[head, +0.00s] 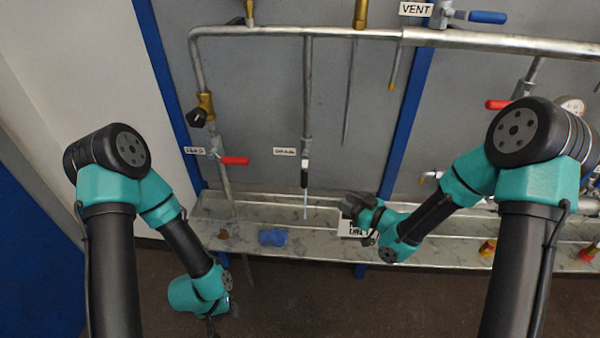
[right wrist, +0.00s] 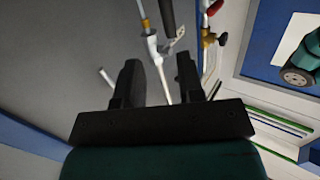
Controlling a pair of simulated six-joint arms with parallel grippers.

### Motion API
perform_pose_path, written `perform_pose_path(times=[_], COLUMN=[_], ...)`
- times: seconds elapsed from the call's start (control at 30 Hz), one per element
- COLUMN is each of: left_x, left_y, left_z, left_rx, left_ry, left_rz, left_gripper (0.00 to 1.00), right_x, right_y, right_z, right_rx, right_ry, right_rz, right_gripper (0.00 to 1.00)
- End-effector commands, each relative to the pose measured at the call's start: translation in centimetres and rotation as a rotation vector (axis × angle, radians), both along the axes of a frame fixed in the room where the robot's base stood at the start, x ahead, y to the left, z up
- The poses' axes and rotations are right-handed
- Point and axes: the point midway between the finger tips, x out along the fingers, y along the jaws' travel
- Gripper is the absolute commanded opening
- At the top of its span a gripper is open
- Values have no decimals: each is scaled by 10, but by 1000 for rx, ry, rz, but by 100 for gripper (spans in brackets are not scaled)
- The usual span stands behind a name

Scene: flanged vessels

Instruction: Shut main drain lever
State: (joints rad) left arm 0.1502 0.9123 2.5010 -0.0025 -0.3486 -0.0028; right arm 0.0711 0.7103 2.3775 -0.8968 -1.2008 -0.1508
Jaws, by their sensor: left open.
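The drain lever (head: 304,176) has a black handle hanging straight down, in line with its vertical pipe, under a small white label (head: 284,151) that seems to read DRAIN. In the right wrist view a black handle (right wrist: 167,14) shows beside a grey valve body (right wrist: 152,46), beyond the fingertips. My right gripper (head: 350,206) is to the right of and a little below the lever, apart from it. Its two fingers (right wrist: 158,70) are spread and hold nothing. My left gripper (head: 212,325) is low at the left, in front of the ledge, partly hidden by its own wrist.
A red lever (head: 235,160) is on the pipe to the left, and a blue lever (head: 487,17) is by the VENT label (head: 416,9). A blue object (head: 272,237) lies on the marbled ledge (head: 322,245). A white sign (head: 350,228) is partly behind my right gripper.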

Motion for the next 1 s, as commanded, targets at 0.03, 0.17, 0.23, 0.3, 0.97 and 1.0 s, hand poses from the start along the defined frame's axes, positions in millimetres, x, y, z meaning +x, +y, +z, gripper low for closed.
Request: perform_pose_path(times=[0.03,0.17,0.23,0.3,0.97,1.0], left_x=[0,0,0,0,0,0], left_y=[0,0,0,0,0,0], left_z=[0,0,0,0,0,0], left_rx=[0,0,0,0,0,0], left_ry=[0,0,0,0,0,0], left_rz=[0,0,0,0,0,0], left_gripper=[43,43,43,43,43,43], right_x=[1,1,1,1,36,41], right_y=[4,8,8,8,53,59], right_z=[12,23,23,22,21,21], right_rx=[15,32,32,31,30,30], right_ry=[-44,-87,-87,-86,-83,-83], right_rz=[21,44,44,44,45,45], right_gripper=[35,35,35,35,35,35])
